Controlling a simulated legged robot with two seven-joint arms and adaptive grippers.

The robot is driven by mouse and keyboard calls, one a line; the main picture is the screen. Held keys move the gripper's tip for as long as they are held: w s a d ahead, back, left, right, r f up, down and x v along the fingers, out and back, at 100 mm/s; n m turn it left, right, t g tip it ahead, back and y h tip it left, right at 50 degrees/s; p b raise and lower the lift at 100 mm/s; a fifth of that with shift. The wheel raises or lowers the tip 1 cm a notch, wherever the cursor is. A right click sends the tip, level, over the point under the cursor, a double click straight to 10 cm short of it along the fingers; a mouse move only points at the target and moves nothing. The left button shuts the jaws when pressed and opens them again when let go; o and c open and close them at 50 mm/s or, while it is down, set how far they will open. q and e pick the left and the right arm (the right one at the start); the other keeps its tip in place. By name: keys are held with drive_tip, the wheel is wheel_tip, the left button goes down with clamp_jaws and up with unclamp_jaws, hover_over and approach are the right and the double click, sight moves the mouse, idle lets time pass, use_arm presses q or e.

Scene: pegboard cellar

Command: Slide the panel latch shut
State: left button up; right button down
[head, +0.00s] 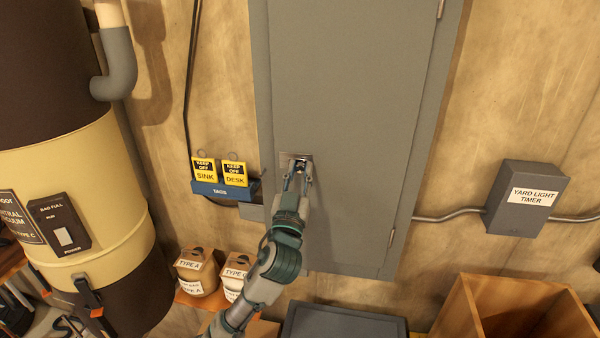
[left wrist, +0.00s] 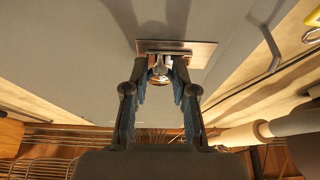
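The grey panel door (head: 350,100) fills the middle of the head view and is closed in its frame. The panel latch (head: 299,165) is a small metal knob on a plate near the door's left edge. It also shows in the left wrist view (left wrist: 160,70), in front of its brownish metal plate (left wrist: 204,49). My left gripper (head: 299,177) reaches up to it from below. In the left wrist view its two fingertips (left wrist: 160,66) lie close on both sides of the knob and look shut on it. The fingers partly hide the latch. My right gripper is not in view.
A blue tag holder (head: 222,189) with two yellow tags hangs left of the panel. A yard light timer box (head: 527,198) is on the wall at right. A large cream and brown vacuum tank (head: 80,180) stands at left. A wooden crate (head: 480,300) sits at lower right.

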sight(288, 157)
use_arm(q)
drive_tip(key=shift+s+d, duration=0.1)
drive_tip(key=shift+d, duration=0.05)
clamp_jaws()
drive_tip(key=a, duration=0.3)
drive_tip(key=shift+w+a, duration=0.25)
drive_tip(key=shift+w, duration=0.15)
drive_tip(key=o, duration=0.8)
unclamp_jaws()
drive_tip(key=shift+a, duration=0.15)
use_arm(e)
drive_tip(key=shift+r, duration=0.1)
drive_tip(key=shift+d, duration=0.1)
use_arm(q)
drive_tip(key=shift+s, duration=0.1)
drive_tip(key=v, duration=1.1)
drive_tip(key=shift+s+f, duration=0.25)
drive_tip(key=shift+f, duration=0.1)
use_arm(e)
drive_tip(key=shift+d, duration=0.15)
